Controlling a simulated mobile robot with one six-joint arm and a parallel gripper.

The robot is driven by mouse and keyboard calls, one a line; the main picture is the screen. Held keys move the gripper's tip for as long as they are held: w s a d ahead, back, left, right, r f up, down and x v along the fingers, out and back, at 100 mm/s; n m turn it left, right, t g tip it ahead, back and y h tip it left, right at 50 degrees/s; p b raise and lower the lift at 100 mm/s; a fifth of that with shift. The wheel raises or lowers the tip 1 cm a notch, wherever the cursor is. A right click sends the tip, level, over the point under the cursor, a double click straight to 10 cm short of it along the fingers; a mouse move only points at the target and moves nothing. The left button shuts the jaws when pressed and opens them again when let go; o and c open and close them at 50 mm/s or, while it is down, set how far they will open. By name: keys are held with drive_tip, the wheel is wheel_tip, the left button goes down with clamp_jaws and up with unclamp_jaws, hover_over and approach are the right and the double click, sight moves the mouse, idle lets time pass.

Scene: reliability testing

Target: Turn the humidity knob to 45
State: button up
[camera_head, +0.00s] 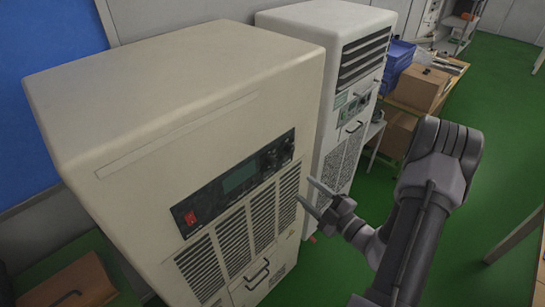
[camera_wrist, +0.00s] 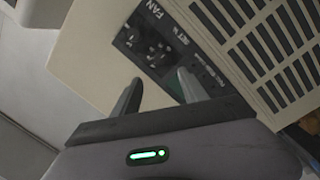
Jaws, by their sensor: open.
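The near beige cabinet (camera_head: 150,130) has a black control panel (camera_head: 238,182) with a red switch (camera_head: 190,218), a green display (camera_head: 240,176) and dark knobs (camera_head: 272,158) at its right end. I cannot read which knob is humidity. My gripper (camera_head: 305,189) is open and empty, in front of the cabinet's right side, below and right of the knobs. In the wrist view, my gripper (camera_wrist: 160,77) has its fingers apart, overlapping the lower part of a dark panel (camera_wrist: 150,38) with "FAN" lettering. I cannot tell whether they touch it.
A second, whiter unit (camera_head: 335,25) with louvres and a small panel (camera_head: 352,105) stands behind the near one. Blue bins (camera_head: 398,60) and a cardboard box (camera_head: 420,88) sit on a bench to its right. Green floor (camera_head: 500,130) is open at right.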

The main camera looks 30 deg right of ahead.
sight(275, 163)
drive_tip(key=p+x, duration=0.2)
drive_tip(key=x, duration=1.2)
drive_tip(key=shift+s, duration=0.1)
clamp_jaws()
